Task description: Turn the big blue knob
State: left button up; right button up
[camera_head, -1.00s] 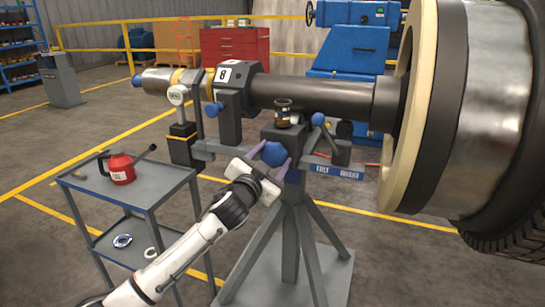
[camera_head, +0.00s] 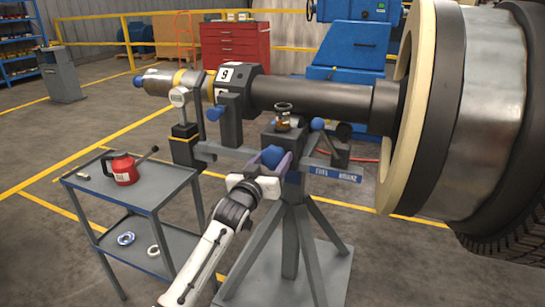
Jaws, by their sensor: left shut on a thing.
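The big blue knob (camera_head: 272,156) is on the front of the grey rotor stand (camera_head: 291,215), below the dark shaft. My left gripper (camera_head: 271,161) has its purple-tipped fingers on either side of the knob and is shut on it. The fingers partly cover the knob's sides. The left arm reaches up from the bottom of the head view. My right gripper is not in view.
A grey cart (camera_head: 153,198) with a red can (camera_head: 122,170) stands left of the arm. The dark shaft (camera_head: 310,95) and large rotor (camera_head: 487,110) are above and right. A small jar (camera_head: 283,117) sits on the stand. Open floor lies at the lower right.

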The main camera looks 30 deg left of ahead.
pick_arm(q)
jog(key=shift+n, duration=0.3)
jog(key=o, duration=1.1)
jog(key=shift+c, duration=0.2)
jog(key=v, duration=1)
jog(key=shift+s+p, duration=0.15)
jog(key=shift+p, duration=0.2)
jog(key=shift+d, duration=0.1)
